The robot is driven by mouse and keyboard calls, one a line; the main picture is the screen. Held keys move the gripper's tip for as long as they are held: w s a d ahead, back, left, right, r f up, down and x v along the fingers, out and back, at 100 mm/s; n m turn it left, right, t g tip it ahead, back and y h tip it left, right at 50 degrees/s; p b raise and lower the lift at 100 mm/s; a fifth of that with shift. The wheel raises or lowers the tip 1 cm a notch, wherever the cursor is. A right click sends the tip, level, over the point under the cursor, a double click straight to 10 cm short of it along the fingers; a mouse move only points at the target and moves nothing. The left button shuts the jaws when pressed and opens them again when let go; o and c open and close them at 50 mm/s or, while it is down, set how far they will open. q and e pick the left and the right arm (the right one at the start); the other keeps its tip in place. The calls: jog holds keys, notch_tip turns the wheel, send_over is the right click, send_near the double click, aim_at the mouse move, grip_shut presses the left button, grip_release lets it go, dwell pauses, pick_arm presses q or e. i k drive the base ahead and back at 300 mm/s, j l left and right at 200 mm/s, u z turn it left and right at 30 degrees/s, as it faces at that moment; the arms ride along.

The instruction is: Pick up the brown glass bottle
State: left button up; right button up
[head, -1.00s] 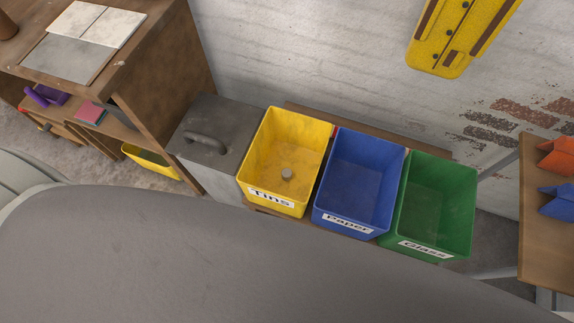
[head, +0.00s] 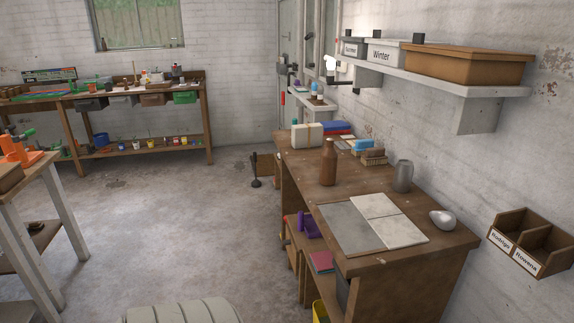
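A brown bottle (head: 328,163) stands upright on the wooden workbench (head: 448,243) to the right of centre, behind a set of grey and white tiles. Its neck points up and nothing touches it that I can see. Neither of my grippers shows in the head view.
Near the bottle are a grey metal jug (head: 403,176), sponges or brushes (head: 373,156), a cream container (head: 307,135), tiles (head: 352,228) and a whitish rounded object (head: 442,219). A shelf (head: 440,77) with boxes hangs above. Open concrete floor (head: 200,215) lies left of the bench.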

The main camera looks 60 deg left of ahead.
aim_at(329, 156)
jog(key=u, duration=1.7)
jog(key=z, duration=3.3)
jog(key=u, duration=3.35)
